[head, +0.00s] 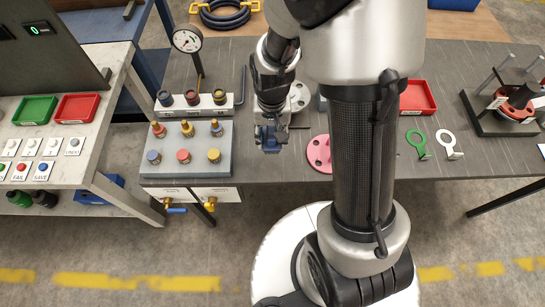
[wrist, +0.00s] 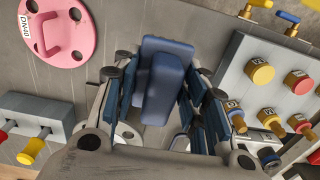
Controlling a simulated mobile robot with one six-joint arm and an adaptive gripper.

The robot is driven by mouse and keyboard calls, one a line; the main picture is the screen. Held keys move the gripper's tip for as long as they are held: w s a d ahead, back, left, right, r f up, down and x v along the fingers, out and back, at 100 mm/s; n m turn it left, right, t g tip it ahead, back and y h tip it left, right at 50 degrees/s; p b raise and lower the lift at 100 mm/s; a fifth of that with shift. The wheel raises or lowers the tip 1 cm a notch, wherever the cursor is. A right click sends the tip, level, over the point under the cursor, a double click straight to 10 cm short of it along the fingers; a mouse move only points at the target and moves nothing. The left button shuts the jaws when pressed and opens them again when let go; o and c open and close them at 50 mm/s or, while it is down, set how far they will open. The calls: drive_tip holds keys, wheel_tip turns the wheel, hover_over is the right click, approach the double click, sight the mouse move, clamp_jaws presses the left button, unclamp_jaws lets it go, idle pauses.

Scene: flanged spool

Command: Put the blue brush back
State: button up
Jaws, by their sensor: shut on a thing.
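My gripper (head: 268,140) hangs over the dark workbench, between the grey rack and the pink flange. In the wrist view my gripper (wrist: 160,105) is shut on a dark blue, block-like thing with a raised ridge, which I take to be the blue brush (wrist: 160,88). The blue brush also shows small in the head view (head: 266,132), partly covered by the fingers. Its underside and any bristles are hidden, and I cannot tell its exact height above the bench.
The grey rack (head: 186,168) with several coloured caps stands left of my gripper. Behind it is a gauge stand (head: 187,41). The pink flange (head: 318,153) lies close on the right. A red tray (head: 418,97) and two ring tools, one green (head: 416,143), lie farther right.

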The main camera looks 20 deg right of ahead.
sight(272, 161)
wheel_tip(272, 161, down, 11)
drive_tip(key=b, duration=0.2)
drive_tip(key=shift+f+b, duration=0.15)
drive_tip(key=shift+b, duration=0.25)
drive_tip(key=shift+f, duration=0.1)
drive_tip(key=o, duration=1)
drive_tip(key=shift+o, duration=0.2)
